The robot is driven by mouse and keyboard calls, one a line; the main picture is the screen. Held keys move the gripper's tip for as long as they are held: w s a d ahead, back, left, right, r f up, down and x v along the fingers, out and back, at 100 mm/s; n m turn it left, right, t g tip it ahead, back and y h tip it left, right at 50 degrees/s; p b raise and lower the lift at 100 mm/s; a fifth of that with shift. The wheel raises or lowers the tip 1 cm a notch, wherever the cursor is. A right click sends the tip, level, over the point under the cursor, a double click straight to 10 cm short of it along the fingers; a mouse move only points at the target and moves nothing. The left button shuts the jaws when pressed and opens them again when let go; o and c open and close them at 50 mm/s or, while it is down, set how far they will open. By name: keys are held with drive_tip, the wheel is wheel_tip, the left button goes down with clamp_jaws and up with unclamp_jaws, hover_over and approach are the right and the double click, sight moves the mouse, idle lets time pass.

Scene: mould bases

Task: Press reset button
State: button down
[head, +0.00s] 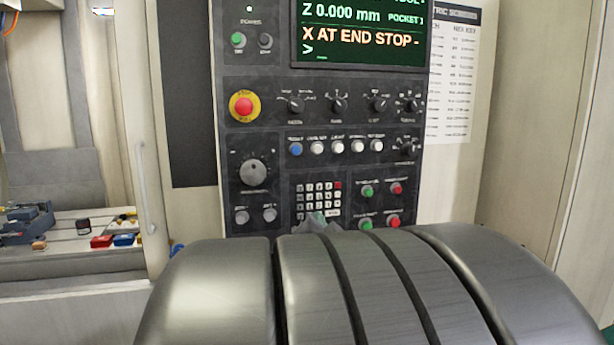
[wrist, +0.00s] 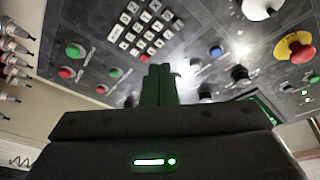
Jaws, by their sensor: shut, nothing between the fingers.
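The control panel (head: 275,125) of the machine fills the middle of the head view. A blue button (head: 296,149) sits at the left end of a row of white buttons; its small label looks like "RESET" but is blurred. The blue button also shows in the wrist view (wrist: 216,51), to the right of my fingertips. My gripper (wrist: 160,70) is shut and empty, its fingers together below the keypad in that picture. It looks apart from the blue button. In the head view my arm covers the bottom, and only a little of the gripper shows by the keypad.
A red emergency stop (head: 243,106) on a yellow ring is up and left of the blue button. A keypad (head: 318,195), green and red buttons (head: 368,191), and several knobs (head: 338,104) surround it. The screen (head: 362,30) reads "X AT END STOP".

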sight(296, 150)
wheel_tip(296, 150, up, 12)
drive_tip(key=a+m+t+h+b, duration=0.2)
drive_tip(key=m+t+h+b, duration=0.1)
drive_tip(key=m+t, duration=0.3)
drive_tip(key=shift+w+f+m+h, duration=0.15)
drive_tip(key=shift+w+m+h, duration=0.25)
drive_tip(key=shift+m, duration=0.7)
drive_tip(key=shift+w+a+p, duration=0.3)
drive_tip(key=shift+w+a, duration=0.1)
drive_tip(key=shift+w, duration=1)
drive_tip(key=shift+w+a+p, duration=0.3)
drive_tip(key=shift+w+a, duration=0.15)
drive_tip(key=shift+w, duration=0.95)
drive_tip(key=shift+w+a+p, duration=0.3)
drive_tip(key=shift+w+a, duration=0.1)
drive_tip(key=shift+w, duration=1)
drive_tip(key=shift+w+f, duration=0.1)
